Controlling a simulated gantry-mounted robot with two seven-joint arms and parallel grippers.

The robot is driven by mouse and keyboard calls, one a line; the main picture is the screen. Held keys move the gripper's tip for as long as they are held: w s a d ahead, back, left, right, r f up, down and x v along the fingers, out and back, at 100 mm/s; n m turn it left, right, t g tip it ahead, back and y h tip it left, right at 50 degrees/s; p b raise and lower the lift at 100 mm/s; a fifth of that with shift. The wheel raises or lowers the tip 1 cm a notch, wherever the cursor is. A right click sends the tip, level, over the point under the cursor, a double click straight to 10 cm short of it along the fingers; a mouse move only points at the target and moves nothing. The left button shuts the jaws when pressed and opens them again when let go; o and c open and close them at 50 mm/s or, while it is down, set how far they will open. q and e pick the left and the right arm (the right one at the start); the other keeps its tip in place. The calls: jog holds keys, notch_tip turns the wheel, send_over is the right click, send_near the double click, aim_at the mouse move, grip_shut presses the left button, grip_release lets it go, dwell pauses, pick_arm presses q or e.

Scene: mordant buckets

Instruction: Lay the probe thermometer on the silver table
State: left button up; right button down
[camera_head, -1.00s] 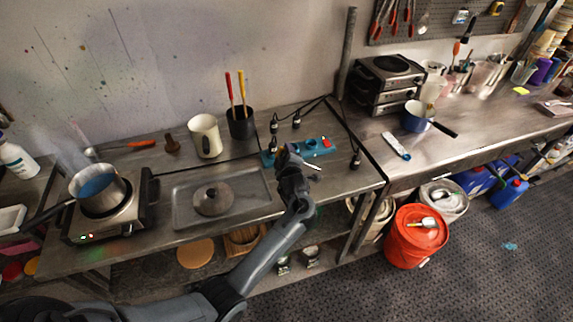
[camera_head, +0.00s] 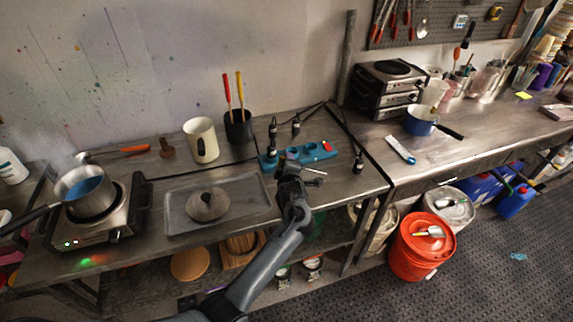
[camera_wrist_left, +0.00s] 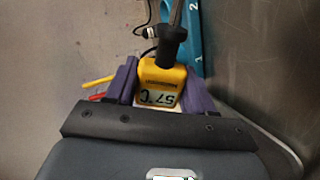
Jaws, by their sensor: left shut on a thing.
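The probe thermometer (camera_wrist_left: 160,80) is yellow, with a display reading 57 °C, a black collar and a thin metal probe. It sits between the purple fingers of my left gripper (camera_wrist_left: 158,92), which is shut on it. In the head view my left gripper (camera_head: 290,168) is over the front right part of the left grey metal table (camera_head: 345,185), just in front of the blue power strip. A thin light rod shows beside the gripper there; the yellow body is hidden. A second, silver metal table (camera_head: 450,150) adjoins on the right. My right gripper is not in view.
The blue power strip (camera_head: 318,152) with black plugs lies behind the gripper. A tray with a round lid (camera_head: 207,205) is to its left, and a steaming pot (camera_head: 85,193) stands on a hot plate. A blue-white pot (camera_head: 420,121) and a white-blue strip (camera_head: 400,150) are on the right table.

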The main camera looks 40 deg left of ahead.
pick_arm(q)
notch_tip(320, 180, down, 3)
jog(key=shift+f+b, duration=0.1)
jog(key=shift+b, duration=0.95)
jog(key=shift+f+b, duration=0.85)
jog(key=shift+f, duration=0.55)
jog(key=o, duration=1.1)
jog(key=shift+f, duration=0.15)
